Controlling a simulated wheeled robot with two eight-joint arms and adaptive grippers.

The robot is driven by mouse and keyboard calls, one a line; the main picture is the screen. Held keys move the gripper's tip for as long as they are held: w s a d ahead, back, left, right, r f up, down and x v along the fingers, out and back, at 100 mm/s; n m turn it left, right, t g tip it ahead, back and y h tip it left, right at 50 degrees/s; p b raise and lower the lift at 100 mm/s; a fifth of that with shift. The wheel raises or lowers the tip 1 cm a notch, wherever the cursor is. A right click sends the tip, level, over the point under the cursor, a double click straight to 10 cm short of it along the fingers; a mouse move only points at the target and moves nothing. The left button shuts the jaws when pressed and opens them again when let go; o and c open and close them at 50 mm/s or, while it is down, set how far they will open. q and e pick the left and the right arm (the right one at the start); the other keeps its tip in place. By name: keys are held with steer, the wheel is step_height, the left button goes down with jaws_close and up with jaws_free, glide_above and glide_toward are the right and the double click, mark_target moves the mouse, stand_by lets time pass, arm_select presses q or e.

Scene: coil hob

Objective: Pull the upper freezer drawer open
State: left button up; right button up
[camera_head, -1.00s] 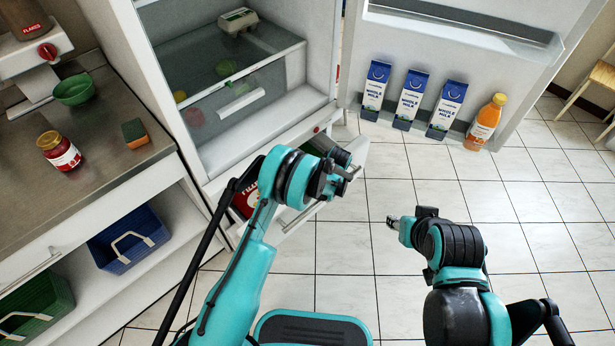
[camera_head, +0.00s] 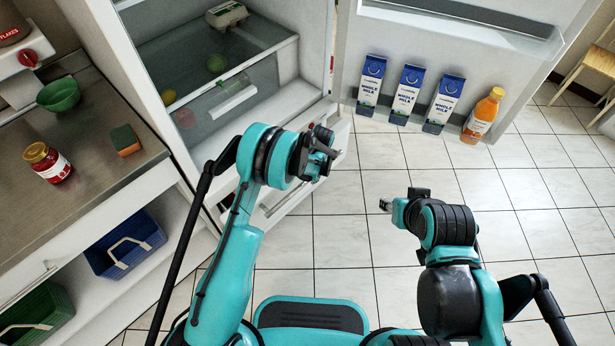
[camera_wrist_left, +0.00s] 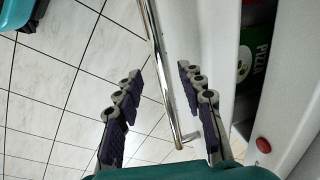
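The upper freezer drawer (camera_head: 340,142) stands partly pulled out below the fridge compartment; my left arm hides much of it in the head view. In the left wrist view its long metal handle (camera_wrist_left: 167,90) runs between the fingers of my left gripper (camera_wrist_left: 160,75). These fingers are spread, with clear gaps to the bar on both sides. A green pizza box (camera_wrist_left: 252,60) shows inside the drawer. In the head view my left gripper (camera_head: 324,152) is at the drawer front. My right gripper (camera_head: 386,204) is over the floor, away from the drawer; its fingers are too small to judge.
The open fridge door (camera_head: 345,70) holds milk cartons (camera_head: 407,92) and an orange juice bottle (camera_head: 482,115). A counter (camera_head: 85,180) with a jar, bowl and sponge is at left, baskets below. The tiled floor (camera_head: 370,240) in front of the drawer is clear.

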mark_target(307, 180)
arm_select(q)
steer(key=f+b, duration=0.3)
steer(key=f, duration=0.1)
steer(key=shift+w+a+f, duration=0.1)
steer(key=shift+w+a, duration=0.15)
steer(key=shift+a, duration=0.1)
arm_select(e)
steer(key=shift+s+f, duration=0.1)
steer(key=shift+f, duration=0.7)
arm_select(q)
jaws_close()
